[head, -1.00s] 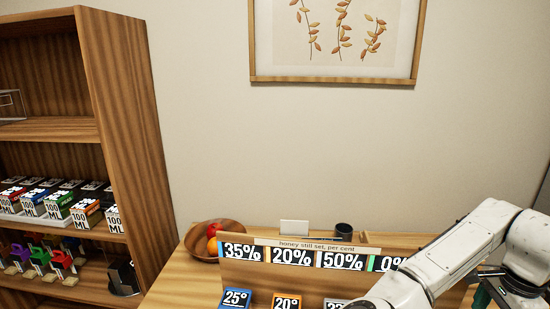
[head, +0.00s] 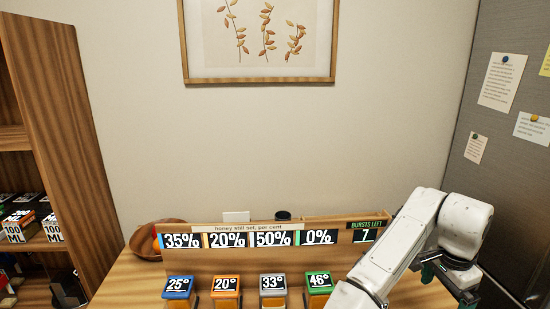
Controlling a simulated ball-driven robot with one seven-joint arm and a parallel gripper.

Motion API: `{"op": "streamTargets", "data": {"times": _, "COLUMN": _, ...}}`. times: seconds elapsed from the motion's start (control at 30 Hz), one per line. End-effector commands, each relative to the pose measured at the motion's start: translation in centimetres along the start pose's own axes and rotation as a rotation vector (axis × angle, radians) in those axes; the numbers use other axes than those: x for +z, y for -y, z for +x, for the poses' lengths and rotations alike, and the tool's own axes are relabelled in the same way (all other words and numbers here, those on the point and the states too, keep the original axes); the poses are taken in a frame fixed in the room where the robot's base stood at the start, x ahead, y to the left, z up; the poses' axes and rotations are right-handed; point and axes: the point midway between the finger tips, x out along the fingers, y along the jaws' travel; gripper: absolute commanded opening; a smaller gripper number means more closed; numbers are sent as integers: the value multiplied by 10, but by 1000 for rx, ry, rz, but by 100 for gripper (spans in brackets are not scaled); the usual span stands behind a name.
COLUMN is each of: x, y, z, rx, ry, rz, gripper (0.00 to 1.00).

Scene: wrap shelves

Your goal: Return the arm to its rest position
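My white arm (head: 395,245) rises from the bottom edge of the head view and bends at the upper right over the right part of the wooden table. Beyond the bend, a white link turns down to dark and teal parts (head: 432,269) at the lower right. These may belong to my gripper, but its fingers cannot be made out. Whether it is open or holds anything does not show.
A wooden panel (head: 240,263) carries percentage displays and "BURSTS LEFT 7". Several coloured units with degree displays, such as the blue one (head: 178,288), stand before it. A bowl (head: 146,241) is behind left. Shelves (head: 62,130) stand left, a grey panel (head: 500,190) right.

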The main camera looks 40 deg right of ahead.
Motion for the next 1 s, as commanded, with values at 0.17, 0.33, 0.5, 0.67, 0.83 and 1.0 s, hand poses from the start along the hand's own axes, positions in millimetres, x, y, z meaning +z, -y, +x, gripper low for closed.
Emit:
{"op": "streamTargets", "data": {"times": 0.17, "x": -9, "y": 3, "z": -2, "rx": -36, "ry": -105, "rz": -98, "gripper": 100}}
{"op": "streamTargets", "data": {"times": 0.33, "x": -12, "y": 13, "z": -6, "rx": -86, "ry": -232, "rz": -255, "gripper": 100}}
{"op": "streamTargets", "data": {"times": 0.5, "x": 6, "y": 30, "z": -9, "rx": -159, "ry": -382, "rz": -538, "gripper": 100}}
{"op": "streamTargets", "data": {"times": 0.67, "x": 53, "y": 43, "z": -1, "rx": -233, "ry": -467, "rz": -857, "gripper": 100}}
{"op": "streamTargets", "data": {"times": 0.83, "x": 126, "y": 35, "z": 22, "rx": -315, "ry": -474, "rz": -1216, "gripper": 100}}
{"op": "streamTargets", "data": {"times": 1.0, "x": 210, "y": -1, "z": 52, "rx": -406, "ry": -392, "rz": -1553, "gripper": 100}}
